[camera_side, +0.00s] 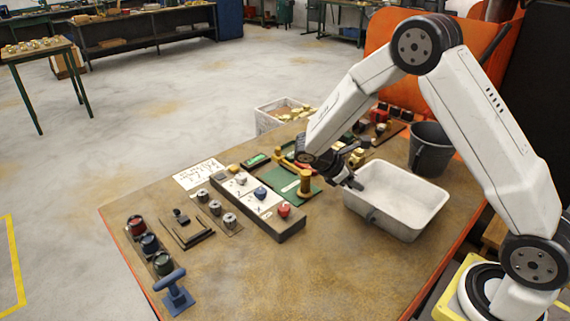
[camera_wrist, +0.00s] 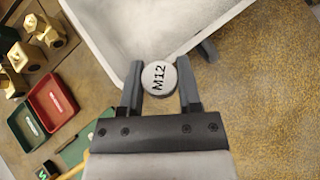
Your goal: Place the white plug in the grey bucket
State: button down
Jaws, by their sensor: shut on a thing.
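My gripper (camera_wrist: 159,88) is shut on a round white plug (camera_wrist: 159,78) marked "M12", held between the fingertips in the wrist view. In the side view my gripper (camera_side: 350,180) is at the left rim of the white tub, and the plug cannot be made out there. The grey bucket (camera_side: 432,158) stands upright at the table's back right, behind the tub and apart from my gripper. Its inside is mostly hidden. The bucket is not seen in the wrist view.
The white tub (camera_side: 410,217) lies between my gripper and the bucket; its wall (camera_wrist: 98,42) shows in the wrist view. A dark block (camera_side: 262,212) with coloured knobs is to the left. Red (camera_wrist: 52,103) and green bins and brass parts (camera_wrist: 44,30) lie nearby.

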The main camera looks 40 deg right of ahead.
jog(key=w+d+r+m+y, duration=0.2)
jog(key=d+m+y, duration=0.4)
jog(key=d+m, duration=0.35)
jog(key=m+t, duration=0.4)
jog(key=m, duration=0.9)
send_near(428, 153)
jog(key=w+a, duration=0.2)
jog(key=w, duration=0.4)
jog(key=s+d+r+m+h, duration=0.1)
jog(key=s+d+r+m, duration=0.1)
jog(key=d, duration=0.3)
jog(key=s+d+r+m+g+h, duration=0.1)
jog(key=s+d+r+m, duration=0.1)
jog(key=s+d+m, duration=0.1)
jog(key=d+m, duration=0.1)
jog(key=d, duration=0.1)
jog(key=shift+d+r+g, duration=0.3)
jog(key=shift+r, duration=0.05)
notch_tip(428, 153, down, 11)
